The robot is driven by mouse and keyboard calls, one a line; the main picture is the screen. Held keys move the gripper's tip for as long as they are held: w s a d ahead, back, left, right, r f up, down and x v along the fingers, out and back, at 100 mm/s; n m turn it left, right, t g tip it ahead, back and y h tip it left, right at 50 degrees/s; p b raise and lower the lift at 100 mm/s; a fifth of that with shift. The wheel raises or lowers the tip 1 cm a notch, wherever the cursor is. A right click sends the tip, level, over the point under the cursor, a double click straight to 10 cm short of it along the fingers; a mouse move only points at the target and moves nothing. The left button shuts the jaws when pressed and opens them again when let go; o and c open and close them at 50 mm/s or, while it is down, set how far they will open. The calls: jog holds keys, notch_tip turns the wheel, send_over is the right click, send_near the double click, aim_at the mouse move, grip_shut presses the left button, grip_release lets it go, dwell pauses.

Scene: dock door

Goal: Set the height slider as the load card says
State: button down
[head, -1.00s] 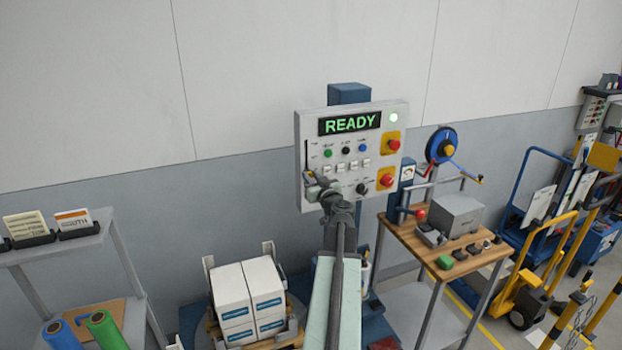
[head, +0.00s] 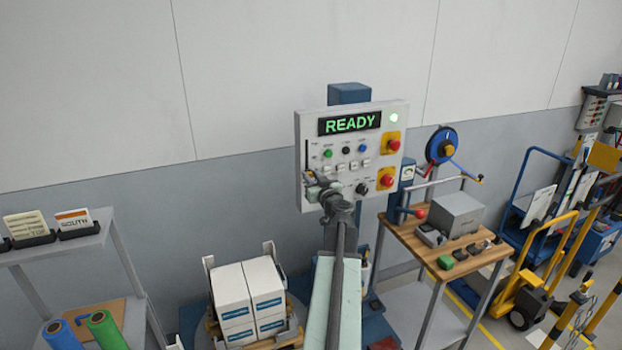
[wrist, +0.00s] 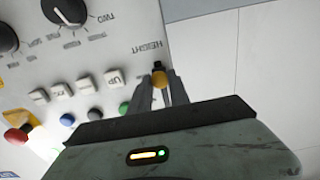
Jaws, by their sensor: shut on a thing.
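The control panel (head: 330,205) stands upright on a blue post, and its screen (head: 350,123) reads READY. The height slider's dark slot (head: 306,152) runs up the panel's left edge. My gripper (wrist: 160,88) is shut on this knob. In the head view my gripper (head: 318,185) is at the panel's lower left and hides the slot's lower part.
Buttons, a dark knob (head: 361,189) and red stop buttons (head: 387,181) are close to my gripper on the panel. White boxes (head: 248,298) stand on a pallet below left. A wooden-topped bench (head: 420,245) stands at right.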

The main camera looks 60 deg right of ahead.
notch_tip(320, 180, up, 11)
jog(key=p, duration=1)
jog(key=shift+f+p, duration=0.1)
jog(key=shift+p, duration=0.25)
jog(key=shift+f, duration=0.15)
jog(key=c, duration=1.2)
grip_release()
jog(key=shift+c, duration=0.2)
send_near(306, 144)
jog(key=v, duration=0.2)
jog(key=shift+s+a, duration=0.15)
jog(key=shift+s, duration=0.1)
